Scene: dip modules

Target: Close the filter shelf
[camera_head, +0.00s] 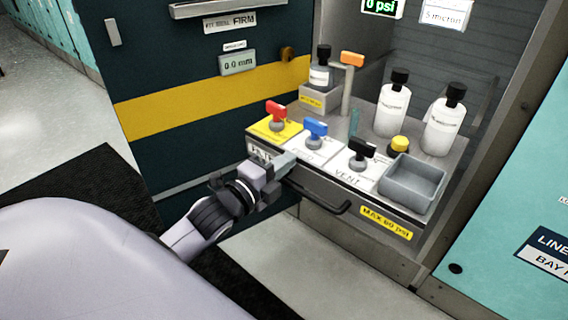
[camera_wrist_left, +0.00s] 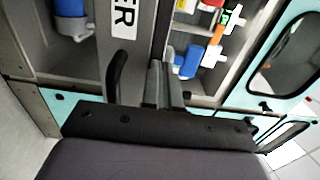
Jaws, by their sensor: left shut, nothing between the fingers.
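The filter shelf stands out from the cabinet, with its front panel (camera_head: 322,205) and black bar handle (camera_head: 318,195) showing in the head view. Its top carries red (camera_head: 276,112), blue (camera_head: 315,129) and black (camera_head: 361,149) valve handles. My left gripper (camera_head: 286,164) is shut and empty at the left part of the shelf front, covering part of its label. In the left wrist view, the fingers (camera_wrist_left: 163,85) are together beside the black handle (camera_wrist_left: 121,72), near a label ending in "ER" (camera_wrist_left: 122,18). I cannot tell whether they touch the panel. My right gripper is not in view.
White bottles (camera_head: 391,105) and a grey bin (camera_head: 413,182) stand on the shelf. A dark door with a yellow stripe (camera_head: 210,92) stands to the left. A teal cabinet (camera_head: 520,190) is at the right. Grey floor is open below the shelf.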

